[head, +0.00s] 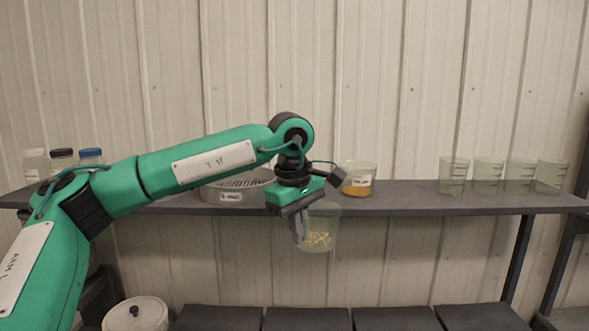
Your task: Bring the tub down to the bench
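A clear tub (320,237) with pale yellow seeds at its bottom is in the air in front of the shelf's front edge, its rim about level with the shelf and its base below it. My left gripper (299,236) points down at the tub's left side. Its fingers look closed on the tub's wall there, and the tub hangs roughly upright from them. The bench surface shows only as dark panels (308,319) along the bottom of the view. My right gripper is not in view.
A grey shelf (420,197) crosses the view. It carries a round sieve (228,191), a labelled tub of amber material (357,181), several empty clear beakers (488,176) at right and lidded bottles (62,160) at left. A white lidded container (136,315) stands below left.

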